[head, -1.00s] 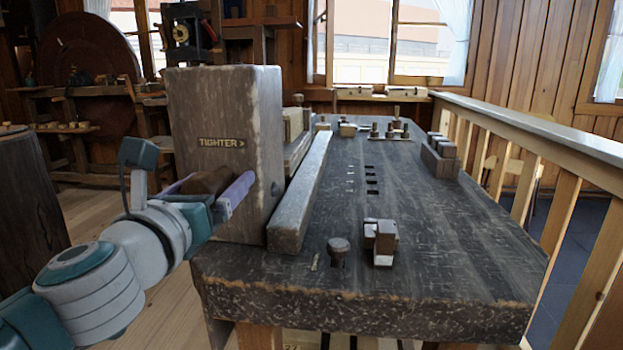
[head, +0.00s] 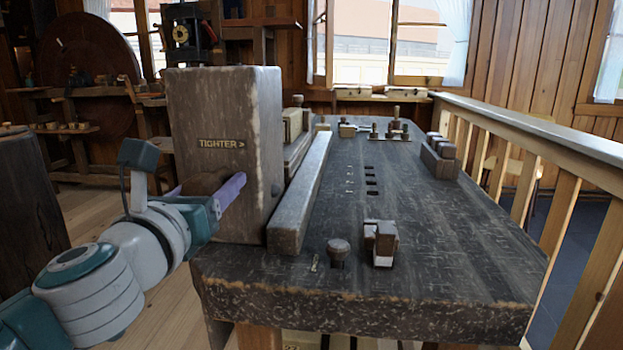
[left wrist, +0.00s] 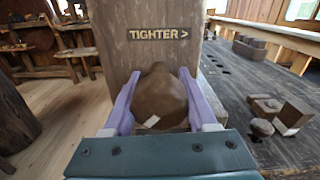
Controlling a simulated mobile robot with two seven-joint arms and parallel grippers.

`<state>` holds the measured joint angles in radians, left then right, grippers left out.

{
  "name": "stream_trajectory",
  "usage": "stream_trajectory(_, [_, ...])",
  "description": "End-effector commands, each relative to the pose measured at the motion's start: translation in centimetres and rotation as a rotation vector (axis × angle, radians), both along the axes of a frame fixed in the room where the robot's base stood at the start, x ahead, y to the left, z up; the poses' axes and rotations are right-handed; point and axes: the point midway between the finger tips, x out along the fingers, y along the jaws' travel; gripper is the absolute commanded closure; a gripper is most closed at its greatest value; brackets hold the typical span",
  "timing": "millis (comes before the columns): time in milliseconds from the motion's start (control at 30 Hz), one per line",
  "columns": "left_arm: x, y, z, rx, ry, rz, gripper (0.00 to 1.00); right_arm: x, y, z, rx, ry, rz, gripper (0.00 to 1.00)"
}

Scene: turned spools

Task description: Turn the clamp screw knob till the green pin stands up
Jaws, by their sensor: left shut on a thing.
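The clamp screw knob (head: 207,181) is a brown rounded piece on the front face of a tall wooden block (head: 225,110) marked "TIGHTER >". It shows larger in the left wrist view (left wrist: 160,98), with a small pale mark low on it. My left gripper (head: 206,189) is shut on the knob, one purple finger on each side; the fingers also show in the left wrist view (left wrist: 157,88). In the head view the near finger and hand hide part of the knob. I make out no green pin in either view. My right gripper is not in view.
A long dark bench (head: 400,230) extends behind the block, with a wooden bar (head: 300,195) along its left side. A round-topped peg (head: 338,250) and a small wooden block (head: 382,240) stand near the front edge. A railing (head: 540,135) runs along the right.

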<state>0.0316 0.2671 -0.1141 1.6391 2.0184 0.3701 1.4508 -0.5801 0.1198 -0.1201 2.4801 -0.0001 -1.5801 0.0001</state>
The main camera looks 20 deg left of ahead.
Motion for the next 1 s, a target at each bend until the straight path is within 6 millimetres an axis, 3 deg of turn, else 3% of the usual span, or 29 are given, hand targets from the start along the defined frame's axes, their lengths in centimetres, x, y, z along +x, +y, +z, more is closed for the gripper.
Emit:
stream_trajectory(367, [0.0,0.1,0.3,0.178,0.043,0.000,0.98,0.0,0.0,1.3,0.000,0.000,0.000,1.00])
stream_trajectory(1000, [0.0,0.1,0.4,0.763,0.180,-0.001,0.98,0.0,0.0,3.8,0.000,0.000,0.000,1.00])
